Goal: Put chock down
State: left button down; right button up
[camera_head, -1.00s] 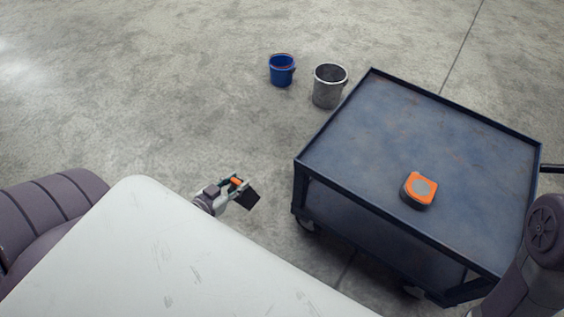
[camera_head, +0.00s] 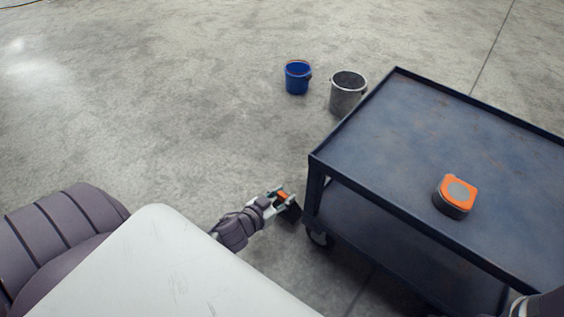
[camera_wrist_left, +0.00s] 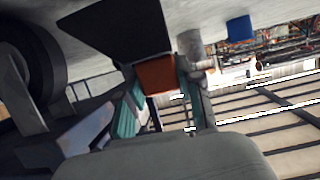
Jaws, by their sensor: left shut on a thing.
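My left gripper (camera_head: 281,198) is low by the near left corner of the blue cart in the head view. It is shut on the chock (camera_head: 292,212), a black block with an orange part between the fingers. In the left wrist view the chock (camera_wrist_left: 115,30) shows large and dark, its orange part (camera_wrist_left: 157,75) between the teal finger pads of the gripper (camera_wrist_left: 160,108). A dark wheel (camera_wrist_left: 28,60) is close to the left of the chock there. I cannot tell whether the chock touches the floor or the wheel. My right gripper is not in view.
The blue cart (camera_head: 440,130) stands at the right with an orange tape measure (camera_head: 457,195) on top. A cart wheel (camera_head: 321,240) shows under its near left corner. A blue bucket (camera_head: 298,78) and a grey bucket (camera_head: 347,92) stand behind. The floor at left is clear.

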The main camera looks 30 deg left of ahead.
aim_at(282, 201)
pick_arm(q)
notch_tip(282, 201, down, 3)
jog(key=b, duration=0.2)
jog(key=shift+f+b, duration=0.2)
jog(key=shift+b, duration=0.1)
jog(key=shift+r, duration=0.2)
jog(key=shift+f, duration=0.15)
jog(key=c, duration=0.7)
grip_release()
jog(key=shift+c, duration=0.2)
